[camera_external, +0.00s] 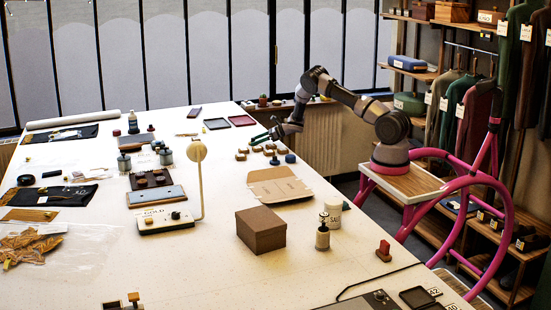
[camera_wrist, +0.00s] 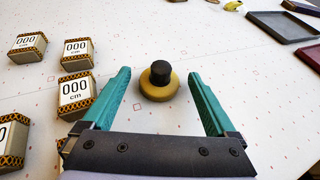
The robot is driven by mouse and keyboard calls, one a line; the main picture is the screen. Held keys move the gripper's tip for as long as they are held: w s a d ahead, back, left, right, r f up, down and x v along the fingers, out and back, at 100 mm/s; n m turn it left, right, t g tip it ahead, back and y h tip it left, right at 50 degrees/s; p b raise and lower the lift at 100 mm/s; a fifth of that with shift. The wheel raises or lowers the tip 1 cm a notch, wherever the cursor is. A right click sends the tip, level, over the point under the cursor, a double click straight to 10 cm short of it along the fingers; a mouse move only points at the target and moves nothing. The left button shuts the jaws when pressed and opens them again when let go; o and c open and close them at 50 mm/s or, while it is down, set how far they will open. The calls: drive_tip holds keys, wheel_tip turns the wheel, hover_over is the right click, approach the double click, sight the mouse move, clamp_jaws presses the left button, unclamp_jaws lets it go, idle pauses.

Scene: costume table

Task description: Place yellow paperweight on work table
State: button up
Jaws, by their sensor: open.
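The yellow paperweight (camera_wrist: 147,91) is a round yellow disc with a black knob on top. It stands upright on the white work table (camera_wrist: 140,140) in the wrist view. My gripper (camera_wrist: 160,73) is open, its two teal fingers one on each side of the paperweight in the picture, with visible gaps. I cannot tell how far the fingertips are above the table. In the external view my gripper (camera_external: 259,137) is over the table's far right part, and I cannot make out the paperweight there.
Several small patterned blocks labelled "000 cm" (camera_wrist: 77,53) stand left of my gripper. A dark tray (camera_wrist: 284,27) lies at the upper right.

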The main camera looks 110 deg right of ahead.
drive_tip(key=v, duration=1.2)
drive_tip(key=shift+a, duration=0.1)
drive_tip(key=w+a+r+m+h, duration=0.35)
drive_tip(key=w+r+m, duration=0.8)
drive_tip(key=r, duration=0.65)
drive_tip(key=w+a+r+m+g, duration=0.1)
drive_tip(key=w+a+r+m, duration=0.25)
drive_tip(key=a, duration=0.25)
drive_tip(key=w+a+r+m, duration=0.2)
drive_tip(key=a+r+m, duration=0.1)
drive_tip(key=a+r, duration=0.3)
drive_tip(key=w+a+r+m+g, duration=0.1)
drive_tip(key=w+a+r+m, duration=0.2)
drive_tip(key=a, duration=0.4)
drive_tip(key=s+a+r+m+y, duration=0.2)
drive_tip(key=a+m, duration=0.1)
drive_tip(key=a, duration=0.6)
drive_tip(key=s+a+r+m+g+y, duration=0.1)
drive_tip(key=s+a+r+m, duration=0.15)
drive_tip(key=a, duration=0.55)
drive_tip(key=s+a+r+m+y, duration=0.15)
drive_tip(key=a+m, duration=0.25)
drive_tip(key=a, duration=0.5)
drive_tip(key=s+a+f+m+g+y, duration=0.2)
drive_tip(key=s+a+m+y, duration=0.3)
drive_tip(key=s+a, duration=1.1)
drive_tip(key=a+f+y, duration=0.1)
drive_tip(key=a, duration=0.3)
drive_tip(key=shift+s, duration=0.3)
